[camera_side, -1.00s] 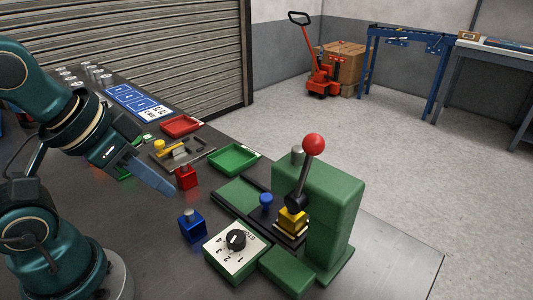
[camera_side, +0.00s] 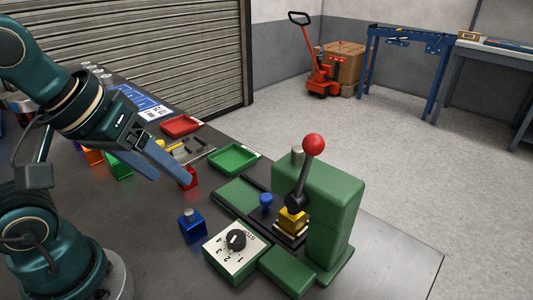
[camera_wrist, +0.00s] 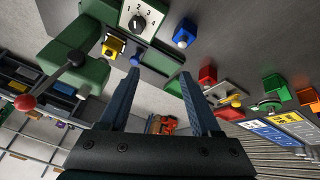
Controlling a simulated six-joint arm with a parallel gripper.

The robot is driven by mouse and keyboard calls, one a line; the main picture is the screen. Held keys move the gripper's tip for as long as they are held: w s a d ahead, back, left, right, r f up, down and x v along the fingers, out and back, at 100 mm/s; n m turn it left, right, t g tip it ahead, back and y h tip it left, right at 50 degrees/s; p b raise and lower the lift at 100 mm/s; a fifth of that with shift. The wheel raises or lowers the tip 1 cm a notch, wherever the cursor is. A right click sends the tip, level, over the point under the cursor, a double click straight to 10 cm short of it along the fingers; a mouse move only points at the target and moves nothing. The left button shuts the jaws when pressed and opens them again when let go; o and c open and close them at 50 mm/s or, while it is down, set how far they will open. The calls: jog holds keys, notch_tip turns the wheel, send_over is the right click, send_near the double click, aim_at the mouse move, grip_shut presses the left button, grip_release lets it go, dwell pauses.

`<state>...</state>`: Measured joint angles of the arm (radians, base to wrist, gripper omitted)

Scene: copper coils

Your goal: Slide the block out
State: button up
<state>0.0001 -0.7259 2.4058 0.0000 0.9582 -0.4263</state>
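A yellow block (camera_side: 291,219) sits under the green press (camera_side: 335,215), on a dark slide with a blue knob (camera_side: 266,200). In the wrist view, the yellow block (camera_wrist: 113,47) and blue knob (camera_wrist: 136,60) lie beyond my left finger. The press lever with its red ball (camera_side: 313,144) stands up, tilted slightly. My gripper (camera_side: 172,178) is in the air near the small red block (camera_side: 188,180), left of the press and apart from the slide. The wrist view shows its two fingers (camera_wrist: 158,96) spread, with nothing between them.
A blue block (camera_side: 192,226) and a white dial plate (camera_side: 234,250) stand in front of the slide. A green tray (camera_side: 234,158) and a red tray (camera_side: 181,125) lie behind. The bench has clear room at the front right.

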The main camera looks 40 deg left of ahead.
jog(key=w+r+n+g, duration=0.1)
jog(key=w+r+n, duration=0.2)
jog(key=w+n, duration=0.35)
jog(key=n+g, duration=0.5)
jog(key=n, duration=0.6)
send_over(266, 196)
notch_tip(266, 196, down, 10)
jog(key=shift+w+f, duration=0.15)
jog(key=shift+f, duration=3.05)
grip_shut()
